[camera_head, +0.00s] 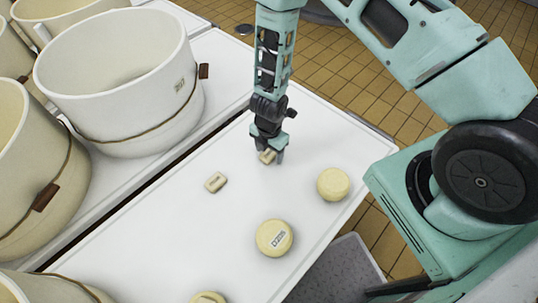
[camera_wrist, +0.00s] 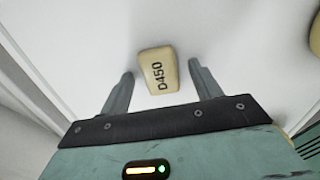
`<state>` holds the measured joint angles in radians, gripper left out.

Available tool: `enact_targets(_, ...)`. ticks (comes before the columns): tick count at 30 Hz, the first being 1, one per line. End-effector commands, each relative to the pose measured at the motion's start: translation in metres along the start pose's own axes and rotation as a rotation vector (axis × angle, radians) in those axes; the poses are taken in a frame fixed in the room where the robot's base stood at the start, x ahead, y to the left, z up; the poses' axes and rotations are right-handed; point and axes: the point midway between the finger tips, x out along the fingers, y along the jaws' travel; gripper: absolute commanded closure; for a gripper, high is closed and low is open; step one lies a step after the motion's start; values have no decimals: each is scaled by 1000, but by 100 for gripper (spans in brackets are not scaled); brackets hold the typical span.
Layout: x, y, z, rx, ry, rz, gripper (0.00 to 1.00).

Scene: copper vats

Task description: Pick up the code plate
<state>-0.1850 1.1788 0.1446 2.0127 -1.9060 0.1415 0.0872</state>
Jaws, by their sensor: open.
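A small cream code plate (camera_wrist: 158,70) marked "D450" lies on the white table and sits between the fingers of my gripper (camera_wrist: 160,88) in the wrist view. The fingers stand apart, one on each side of it, with a gap to each. In the head view my gripper (camera_head: 270,157) points down at the table, and the same plate (camera_head: 267,156) shows partly hidden between the fingers. A second small cream plate (camera_head: 215,182) lies on the table to the left of my gripper; its marking is too small to read.
The white table (camera_head: 150,225) also bears round cream pieces: one (camera_head: 333,184) right of my gripper, a labelled one (camera_head: 274,238) nearer, and one (camera_head: 208,298) at the bottom edge. Large cream vats (camera_head: 120,80) stand along the left. A grey bin (camera_head: 335,272) is below the table's right edge.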

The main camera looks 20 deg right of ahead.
Motion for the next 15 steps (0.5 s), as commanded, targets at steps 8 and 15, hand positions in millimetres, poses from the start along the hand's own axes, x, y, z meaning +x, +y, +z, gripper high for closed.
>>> enact_targets(8, 0, 0, 0, 0, 0, 0, 73)
enact_targets(15, 0, 0, 0, 0, 0, 0, 85)
